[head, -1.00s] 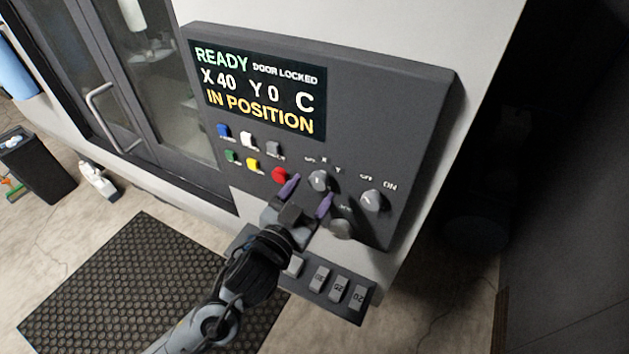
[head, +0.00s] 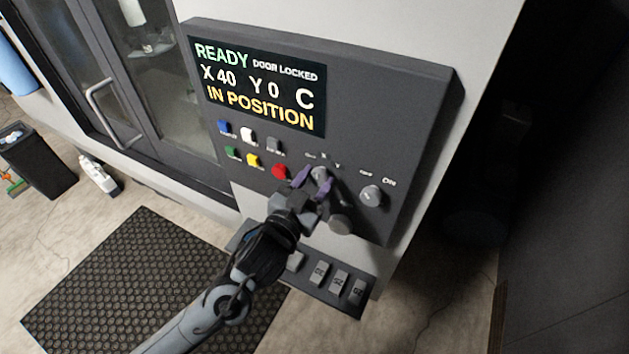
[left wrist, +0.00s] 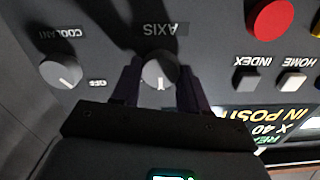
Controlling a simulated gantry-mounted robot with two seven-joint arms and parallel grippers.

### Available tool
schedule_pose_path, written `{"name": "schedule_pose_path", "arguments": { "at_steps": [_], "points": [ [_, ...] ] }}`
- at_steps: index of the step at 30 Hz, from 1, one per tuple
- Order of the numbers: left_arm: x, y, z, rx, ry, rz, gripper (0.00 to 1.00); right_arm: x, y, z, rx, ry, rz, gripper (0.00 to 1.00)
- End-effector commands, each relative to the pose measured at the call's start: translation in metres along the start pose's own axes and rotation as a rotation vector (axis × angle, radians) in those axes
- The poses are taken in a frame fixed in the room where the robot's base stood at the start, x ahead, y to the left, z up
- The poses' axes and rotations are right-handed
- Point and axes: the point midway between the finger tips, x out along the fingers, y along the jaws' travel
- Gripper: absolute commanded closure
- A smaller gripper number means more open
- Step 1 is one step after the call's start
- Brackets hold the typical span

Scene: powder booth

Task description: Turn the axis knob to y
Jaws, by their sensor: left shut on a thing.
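The axis knob (head: 320,173) is a round grey knob on the dark control panel (head: 405,110), with OFF, X and Y printed above it. In the left wrist view the axis knob (left wrist: 160,69) sits between the fingers, its white mark pointing down the picture, away from the AXIS label (left wrist: 160,29). My left gripper (head: 312,182) has its purple fingers on either side of the knob, shut on it. The left gripper (left wrist: 159,88) hides the position letters in the wrist view. My right gripper is not in view.
The screen (head: 258,85) reads READY, DOOR LOCKED, X 40, Y 0, C, IN POSITION. A red button (head: 279,171) is close on the left. A key shelf (head: 338,279) juts out underneath.

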Motion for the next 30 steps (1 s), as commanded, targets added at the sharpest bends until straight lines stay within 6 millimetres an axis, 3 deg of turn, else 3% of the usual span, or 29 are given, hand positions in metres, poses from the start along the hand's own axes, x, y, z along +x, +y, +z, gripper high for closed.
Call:
{"name": "schedule_pose_path", "arguments": {
  "at_steps": [13, 30],
  "points": [
    [0.0, 0.001, 0.001, 0.112, -0.001, 0.0, 0.87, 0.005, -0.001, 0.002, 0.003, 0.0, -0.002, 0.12],
    [0.0, 0.002, 0.003, 0.598, 0.001, 0.0, 0.87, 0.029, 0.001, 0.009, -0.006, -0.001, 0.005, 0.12]
  ]
}}
